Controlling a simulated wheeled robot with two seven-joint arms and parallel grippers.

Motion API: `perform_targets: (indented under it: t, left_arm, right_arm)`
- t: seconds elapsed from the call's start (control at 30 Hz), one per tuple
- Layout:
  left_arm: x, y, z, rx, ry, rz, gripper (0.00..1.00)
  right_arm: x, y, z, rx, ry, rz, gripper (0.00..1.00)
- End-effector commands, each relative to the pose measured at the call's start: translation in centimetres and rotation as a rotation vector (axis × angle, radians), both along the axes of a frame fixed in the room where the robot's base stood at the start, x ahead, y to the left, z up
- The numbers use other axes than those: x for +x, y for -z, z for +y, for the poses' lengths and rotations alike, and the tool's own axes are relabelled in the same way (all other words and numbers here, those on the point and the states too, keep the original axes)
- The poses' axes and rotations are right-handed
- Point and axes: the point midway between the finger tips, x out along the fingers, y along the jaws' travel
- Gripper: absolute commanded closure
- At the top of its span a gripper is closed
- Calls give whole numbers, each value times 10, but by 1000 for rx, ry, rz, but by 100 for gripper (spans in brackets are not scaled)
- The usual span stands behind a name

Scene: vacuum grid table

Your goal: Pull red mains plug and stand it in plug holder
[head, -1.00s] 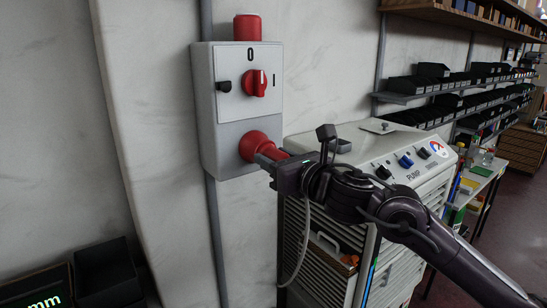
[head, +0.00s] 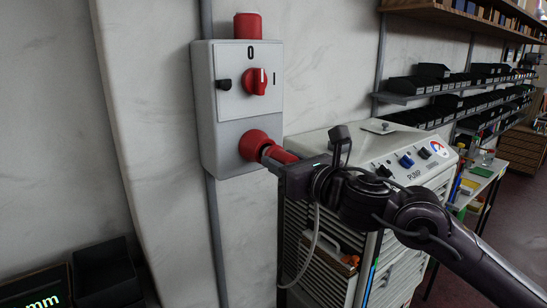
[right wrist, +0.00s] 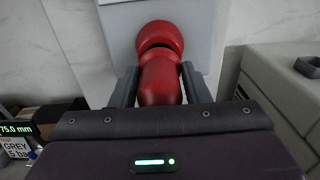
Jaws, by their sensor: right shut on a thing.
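The red mains plug (head: 278,154) is in my right gripper (head: 285,168), lying roughly level in front of the red socket (head: 252,143) on the grey wall box. In the right wrist view the gripper (right wrist: 160,88) has a finger on each side of the plug (right wrist: 160,78). A dark gap shows between the plug and the socket (right wrist: 160,36); I cannot tell whether they are fully apart. A pale cable (head: 315,235) hangs below the gripper. A small grey open-topped block (right wrist: 308,67) sits on the pump cabinet; I cannot tell if it is the plug holder. My left gripper is out of view.
The wall box (head: 205,100) carries a red rotary switch (head: 255,82), its mark upright at 0. The white pump cabinet (head: 330,140) stands close at the right, behind my arm. Black bins (head: 105,270) are at lower left. Bare wall lies left of the box.

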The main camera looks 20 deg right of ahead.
Motion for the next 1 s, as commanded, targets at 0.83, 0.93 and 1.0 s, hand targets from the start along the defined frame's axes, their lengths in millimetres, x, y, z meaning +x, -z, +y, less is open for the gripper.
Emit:
perform_targets:
  t: [0.83,0.93,1.0]
  left_arm:
    - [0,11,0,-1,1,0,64]
    - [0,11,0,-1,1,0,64]
    - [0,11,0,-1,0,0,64]
  right_arm:
    - [-31,0,-11,-1,0,-1,94]
    - [-32,0,-11,-1,0,-1,94]
    - [-32,-1,-11,-1,-1,-1,94]
